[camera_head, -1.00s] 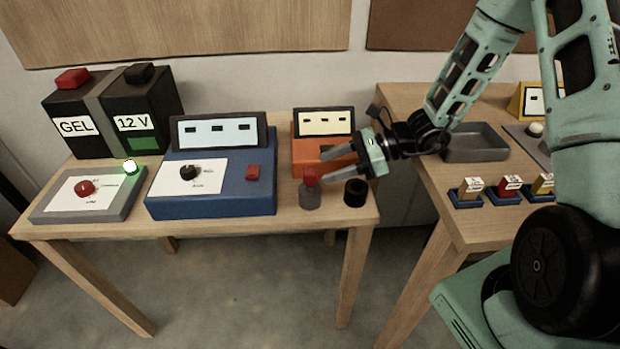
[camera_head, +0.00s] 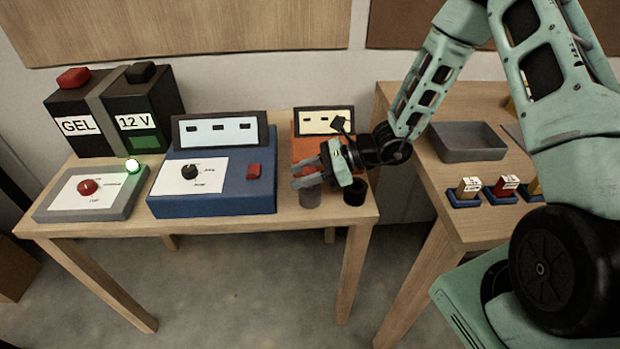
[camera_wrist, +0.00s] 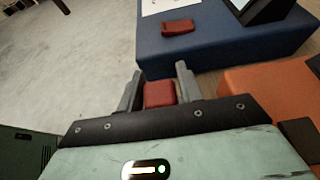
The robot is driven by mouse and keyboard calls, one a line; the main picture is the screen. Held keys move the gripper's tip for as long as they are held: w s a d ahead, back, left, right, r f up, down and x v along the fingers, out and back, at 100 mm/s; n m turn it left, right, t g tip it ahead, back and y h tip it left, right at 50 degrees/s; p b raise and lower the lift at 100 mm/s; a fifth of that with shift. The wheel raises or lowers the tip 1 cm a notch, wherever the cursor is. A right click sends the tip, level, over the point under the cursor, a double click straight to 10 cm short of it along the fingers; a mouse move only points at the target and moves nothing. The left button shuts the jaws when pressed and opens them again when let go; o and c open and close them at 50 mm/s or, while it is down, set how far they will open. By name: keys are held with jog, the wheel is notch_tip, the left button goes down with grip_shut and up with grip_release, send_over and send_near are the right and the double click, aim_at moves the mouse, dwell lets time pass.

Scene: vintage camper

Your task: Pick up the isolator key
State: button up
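The red isolator key (camera_wrist: 160,94) shows in the wrist view between the two fingers of my gripper (camera_wrist: 157,76), with narrow gaps at its sides. In the head view my gripper (camera_head: 298,177) is over the grey cylinder (camera_head: 311,199) near the front right of the left table, and its fingers hide the red key. The fingers look apart, one on each side of the key. Whether either finger touches it cannot be made out.
A black ring-like socket (camera_head: 355,192) stands just right of the cylinder. A blue box (camera_head: 215,205) with a red switch is to the left. An orange box (camera_head: 304,150) is behind. A grey tray (camera_head: 468,143) and several coloured keys are on the right table.

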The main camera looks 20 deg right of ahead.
jog(key=c, duration=0.6)
